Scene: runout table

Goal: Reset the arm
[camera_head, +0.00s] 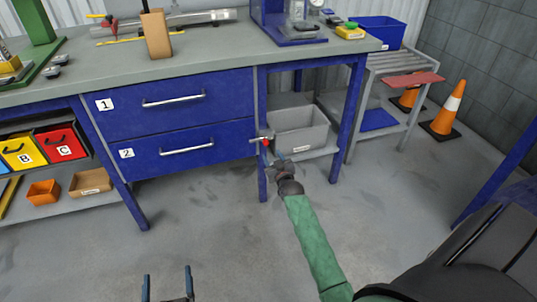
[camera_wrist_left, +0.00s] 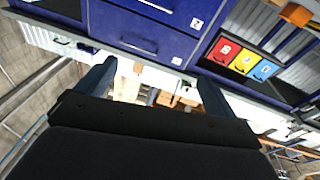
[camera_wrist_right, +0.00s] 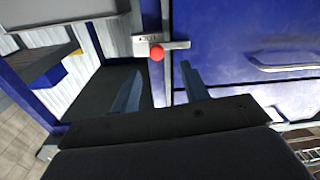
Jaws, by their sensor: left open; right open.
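My right arm, in a green sleeve, reaches forward in the head view. Its gripper (camera_head: 268,150) is near the right edge of the blue drawer unit, by a small metal latch with a red knob. In the right wrist view the right gripper (camera_wrist_right: 158,85) is open, with the red knob (camera_wrist_right: 157,53) just beyond its fingertips; I cannot tell whether they touch. My left gripper (camera_head: 167,271) is low at the bottom of the head view, open and empty. In the left wrist view its open fingers (camera_wrist_left: 152,75) point toward the bench, with nothing between them.
The blue bench has drawer 1 (camera_head: 160,103) and drawer 2 (camera_head: 200,155), both shut. A grey bin (camera_head: 300,143) stands on the shelf right of them. Yellow bin B (camera_head: 20,156) and red bin C (camera_head: 62,147) are at left. Orange cones (camera_head: 447,108) stand at right. The floor in front is clear.

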